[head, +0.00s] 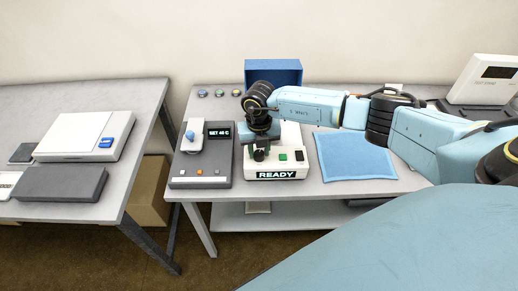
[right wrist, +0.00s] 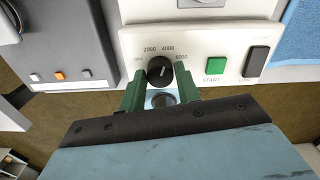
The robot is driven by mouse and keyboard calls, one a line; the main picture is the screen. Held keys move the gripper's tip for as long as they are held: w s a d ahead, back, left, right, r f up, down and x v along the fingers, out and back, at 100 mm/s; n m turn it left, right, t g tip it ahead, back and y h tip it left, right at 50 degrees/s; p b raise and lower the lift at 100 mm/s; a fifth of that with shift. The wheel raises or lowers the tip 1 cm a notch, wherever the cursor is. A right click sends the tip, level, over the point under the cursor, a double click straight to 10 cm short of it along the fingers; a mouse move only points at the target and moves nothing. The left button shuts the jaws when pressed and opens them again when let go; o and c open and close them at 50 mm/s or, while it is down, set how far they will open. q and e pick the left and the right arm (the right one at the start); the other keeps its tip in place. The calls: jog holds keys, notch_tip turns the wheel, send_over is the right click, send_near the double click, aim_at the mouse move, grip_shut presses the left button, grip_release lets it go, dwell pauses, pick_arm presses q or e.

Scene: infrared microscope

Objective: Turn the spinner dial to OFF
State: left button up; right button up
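The spinner (head: 291,135) is a white box on the right-hand table, with a lit READY display (head: 276,175). Its black dial (right wrist: 160,71) shows in the right wrist view, ringed by OFF, 2000, 4000 and 6000. The dial's white mark points roughly up, between the 2000 and 4000 labels; its exact setting is hard to tell. My right gripper (right wrist: 160,82) is open, its green fingers on either side of the dial's lower part with gaps showing. In the head view my right gripper (head: 260,154) hides the dial area. My left gripper is not in view.
Green START (right wrist: 215,65) and dark LONG (right wrist: 256,61) buttons sit right of the dial. A grey device (head: 205,165) with a display stands close on the left. A blue mat (head: 355,157) lies right, a blue bin (head: 274,71) behind.

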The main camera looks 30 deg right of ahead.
jog(key=c, duration=0.5)
jog(key=shift+n, duration=0.3)
jog(key=n+b, duration=0.3)
jog(key=n, duration=0.3)
jog(key=n+b, duration=0.2)
jog(key=n, duration=0.2)
jog(key=shift+n, duration=0.4)
jog(key=n+b, duration=0.2)
jog(key=n, duration=0.2)
jog(key=shift+n, duration=0.3)
jog(key=shift+r, duration=0.1)
jog(key=o, duration=1)
